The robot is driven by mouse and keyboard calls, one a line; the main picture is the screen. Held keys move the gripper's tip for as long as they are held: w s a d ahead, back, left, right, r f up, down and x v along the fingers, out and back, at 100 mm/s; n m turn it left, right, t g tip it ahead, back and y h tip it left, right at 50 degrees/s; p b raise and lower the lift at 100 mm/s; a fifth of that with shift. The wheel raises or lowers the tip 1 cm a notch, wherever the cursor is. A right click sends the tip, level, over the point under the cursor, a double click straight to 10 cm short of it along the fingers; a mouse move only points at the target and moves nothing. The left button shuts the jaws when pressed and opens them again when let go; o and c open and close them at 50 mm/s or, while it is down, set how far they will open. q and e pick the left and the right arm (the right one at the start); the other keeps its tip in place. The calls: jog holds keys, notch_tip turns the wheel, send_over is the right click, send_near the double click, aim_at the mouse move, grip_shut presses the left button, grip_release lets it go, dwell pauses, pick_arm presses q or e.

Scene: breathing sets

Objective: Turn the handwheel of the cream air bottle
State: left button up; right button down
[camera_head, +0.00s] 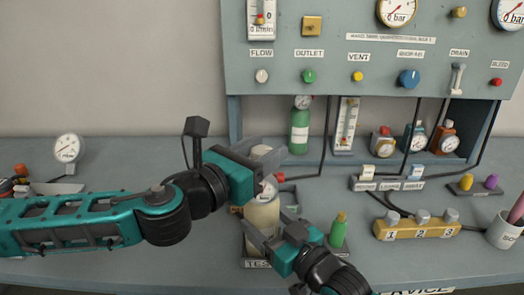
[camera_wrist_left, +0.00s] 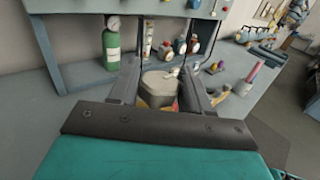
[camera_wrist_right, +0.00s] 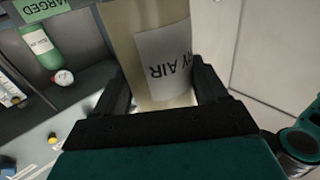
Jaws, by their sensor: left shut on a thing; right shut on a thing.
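The cream air bottle (camera_head: 261,217) stands upright in the middle of the bench, behind a plate reading "TEST" (camera_head: 257,264). Its pale handwheel (camera_wrist_left: 158,84) is at the top, between the fingers of my left gripper (camera_head: 266,157), which is shut on it. My right gripper (camera_head: 268,228) is shut on the bottle's body from the front right. In the right wrist view the cream body (camera_wrist_right: 125,45) lies between the fingers, with a white label (camera_wrist_right: 166,60) ending in "AIR". My grippers hide parts of the bottle and its neck.
A small green bottle (camera_head: 338,231) stands close to the right of my right gripper. A yellow numbered block (camera_head: 416,231) and a white cup (camera_head: 504,232) are further right. A green cylinder (camera_head: 299,132) stands behind, under the gauge panel (camera_head: 340,78). The bench's left side is mostly clear.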

pick_arm(q)
jog(key=c, duration=0.3)
jog(key=shift+n+t+y, duration=0.3)
jog(key=shift+y, duration=0.1)
jog(key=n+t+y, duration=0.1)
jog(key=y, duration=0.1)
jog(key=n+t+y, duration=0.1)
jog(key=n+y, duration=0.1)
jog(key=shift+s+d+t+y, duration=0.1)
jog(key=shift+d+t+y, duration=0.05)
jog(key=shift+t+y, duration=0.15)
jog(key=n+t+y, duration=0.1)
jog(key=n+y, duration=0.3)
jog(key=y, duration=0.1)
jog(key=shift+y, duration=0.4)
jog(key=n+g+y, duration=0.1)
jog(key=n+y, duration=0.1)
jog(key=y, duration=0.2)
jog(key=n+y, duration=0.3)
jog(key=y, duration=0.1)
jog(key=shift+n+g, duration=0.3)
jog(key=shift+g, duration=0.1)
jog(key=shift+n+g+y, duration=1.6)
jog(key=shift+n+y, duration=0.3)
jog(key=shift+y, duration=0.6)
jog(key=shift+a, duration=0.2)
